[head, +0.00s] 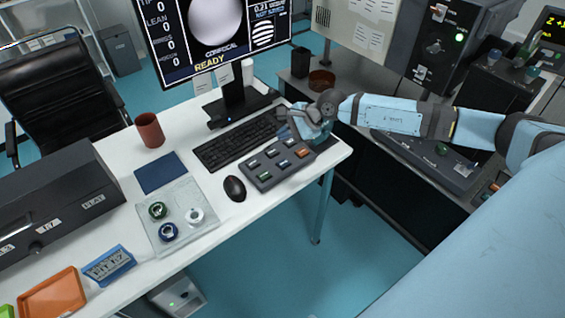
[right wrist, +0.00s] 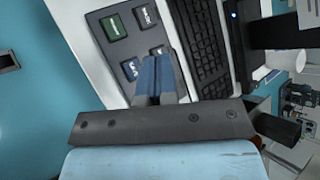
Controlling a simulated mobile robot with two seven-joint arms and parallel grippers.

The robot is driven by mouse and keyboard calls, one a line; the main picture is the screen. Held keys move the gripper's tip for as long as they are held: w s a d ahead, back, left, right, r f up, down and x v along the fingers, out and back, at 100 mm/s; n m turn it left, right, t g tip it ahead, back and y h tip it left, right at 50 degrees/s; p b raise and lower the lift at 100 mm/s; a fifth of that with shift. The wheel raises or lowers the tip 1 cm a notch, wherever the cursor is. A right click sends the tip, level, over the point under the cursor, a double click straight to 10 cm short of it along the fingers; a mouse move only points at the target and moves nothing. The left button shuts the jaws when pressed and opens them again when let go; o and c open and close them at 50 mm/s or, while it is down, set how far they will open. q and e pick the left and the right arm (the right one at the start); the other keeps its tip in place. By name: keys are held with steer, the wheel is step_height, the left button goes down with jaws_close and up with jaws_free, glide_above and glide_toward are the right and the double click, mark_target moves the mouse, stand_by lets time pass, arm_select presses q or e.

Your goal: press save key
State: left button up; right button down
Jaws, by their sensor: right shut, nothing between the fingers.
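A dark grey key pad (head: 264,180) lies on the white table, with several keys in grey, blue, green and orange. The key labels are too small to read, so I cannot tell which key is save. My right gripper (head: 291,134) is shut and empty over the far edge of the pad. In the right wrist view, its blue fingertips (right wrist: 157,62) are over the key pad (right wrist: 106,55), beside a blue key (right wrist: 131,68) and partly covering another key. A green key (right wrist: 114,27) and a grey key (right wrist: 146,17) show beyond. I cannot tell whether the fingertips touch the pad. My left gripper is out of view.
A black keyboard (head: 238,139) lies behind the pad, and a mouse (head: 235,188) to its left. A monitor stand (head: 235,104) reading READY above is at the back. A clear tray (head: 180,215) with several round parts lies further left. The table's right edge is close to the pad.

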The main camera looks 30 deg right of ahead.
steer(key=b, duration=0.5)
glide_above(285, 164)
step_height(285, 164, down, 8)
steer(key=shift+w+r, duration=0.1)
steer(key=shift+r, duration=0.1)
steer(key=shift+f, duration=0.4)
steer(key=shift+f+b, duration=0.2)
steer(key=shift+b, duration=0.1)
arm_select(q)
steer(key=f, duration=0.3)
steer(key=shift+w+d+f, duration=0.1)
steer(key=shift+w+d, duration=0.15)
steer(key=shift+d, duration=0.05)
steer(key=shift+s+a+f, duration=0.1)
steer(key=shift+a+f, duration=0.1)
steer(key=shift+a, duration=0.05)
arm_select(e)
steer(key=shift+a, duration=0.1)
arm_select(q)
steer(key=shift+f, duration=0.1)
arm_select(e)
steer(key=shift+f, duration=0.1)
steer(key=shift+f+b, duration=0.3)
steer(key=shift+b, duration=0.1)
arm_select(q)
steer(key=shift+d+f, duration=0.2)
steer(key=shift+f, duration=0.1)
